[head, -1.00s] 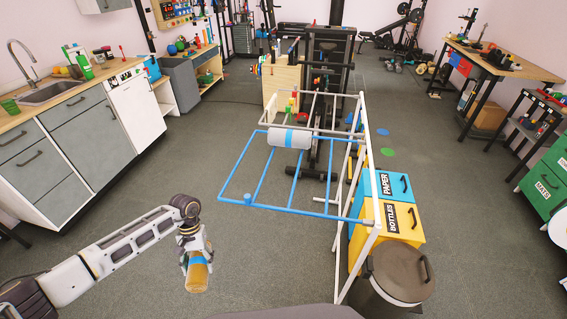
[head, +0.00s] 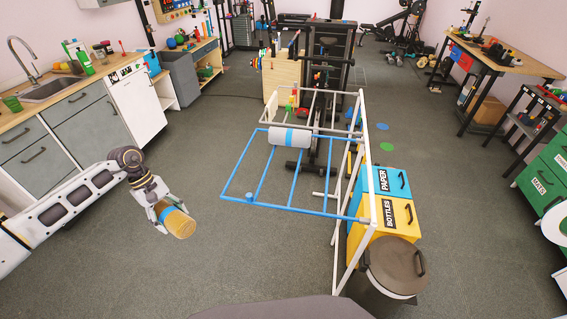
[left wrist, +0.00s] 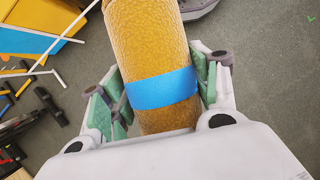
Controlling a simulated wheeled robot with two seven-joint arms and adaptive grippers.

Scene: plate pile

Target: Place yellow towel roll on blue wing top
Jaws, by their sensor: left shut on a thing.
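The yellow towel roll (head: 178,221) has a blue band around its middle. My left gripper (head: 164,209) is shut on it and holds it in the air, left of the rack. In the left wrist view the roll (left wrist: 150,50) lies between the green-padded fingers of the gripper (left wrist: 162,90), which grip near its blue band. The blue wing top (head: 300,208) is an open frame of blue bars on the rack, to the right of the gripper and apart from it. A white roll with a blue band (head: 290,136) lies across its far part. My right gripper is not in view.
White rack posts (head: 367,180) stand at the wing's right side. Behind them are a blue PAPER bin (head: 402,182), a yellow BOTTLES bin (head: 408,214) and a round lidded bin (head: 394,265). The floor between the left cabinets (head: 84,125) and the rack is clear.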

